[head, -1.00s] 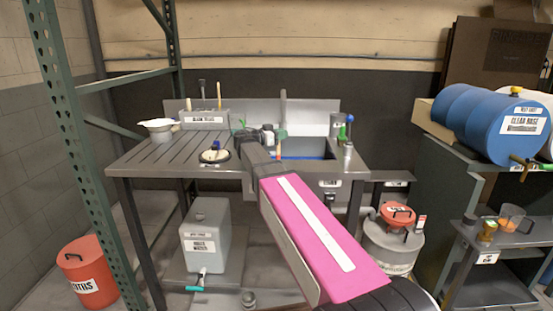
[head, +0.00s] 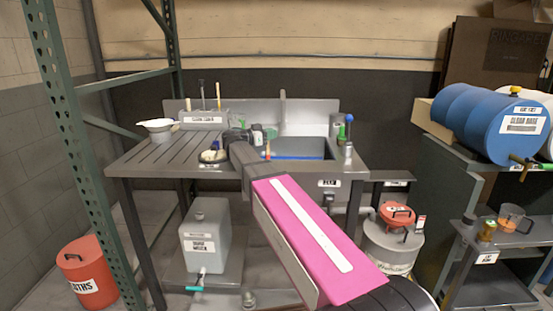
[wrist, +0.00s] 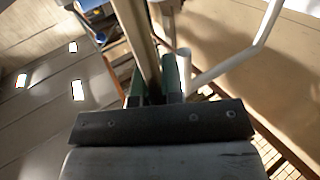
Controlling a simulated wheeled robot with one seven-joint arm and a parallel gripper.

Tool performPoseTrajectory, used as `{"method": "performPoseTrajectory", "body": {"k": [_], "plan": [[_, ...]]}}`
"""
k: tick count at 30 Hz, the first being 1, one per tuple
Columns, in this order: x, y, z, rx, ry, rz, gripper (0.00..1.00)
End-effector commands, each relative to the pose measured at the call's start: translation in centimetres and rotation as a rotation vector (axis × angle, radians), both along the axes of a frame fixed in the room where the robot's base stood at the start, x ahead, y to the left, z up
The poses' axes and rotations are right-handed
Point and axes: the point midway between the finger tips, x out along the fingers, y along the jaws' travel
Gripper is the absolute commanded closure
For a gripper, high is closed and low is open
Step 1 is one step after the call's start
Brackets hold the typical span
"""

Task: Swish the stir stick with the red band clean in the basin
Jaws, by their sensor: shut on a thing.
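My gripper (head: 262,134) is at the left edge of the sink basin (head: 300,156), partly hidden by my own arm. In the wrist view its green fingers (wrist: 158,80) are shut on a pale wooden stick (wrist: 137,35), which runs away from the camera. An orange-red piece (head: 268,149) shows just below the gripper in the head view; it may be the stick's banded part. The stick's far end is hidden, so I cannot tell whether it touches the basin.
A labelled tool holder (head: 204,120) with upright sticks stands behind the slatted drainboard (head: 150,156).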

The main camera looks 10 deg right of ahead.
Motion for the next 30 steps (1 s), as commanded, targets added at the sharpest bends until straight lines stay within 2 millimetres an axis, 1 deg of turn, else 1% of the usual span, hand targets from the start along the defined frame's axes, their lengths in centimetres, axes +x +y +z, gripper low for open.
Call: {"method": "performPoseTrajectory", "body": {"k": [2,15,27,30], "plan": [[0.2,-0.2,-0.1,0.011,-0.009,0.012,1.00],[-0.8,-4.4,0.0,0.006,-0.005,0.002,1.00],[-1.6,-7.7,-0.1,0.004,-0.004,0.000,1.00],[-1.7,-8.3,-0.1,0.004,-0.004,0.001,1.00]]}}
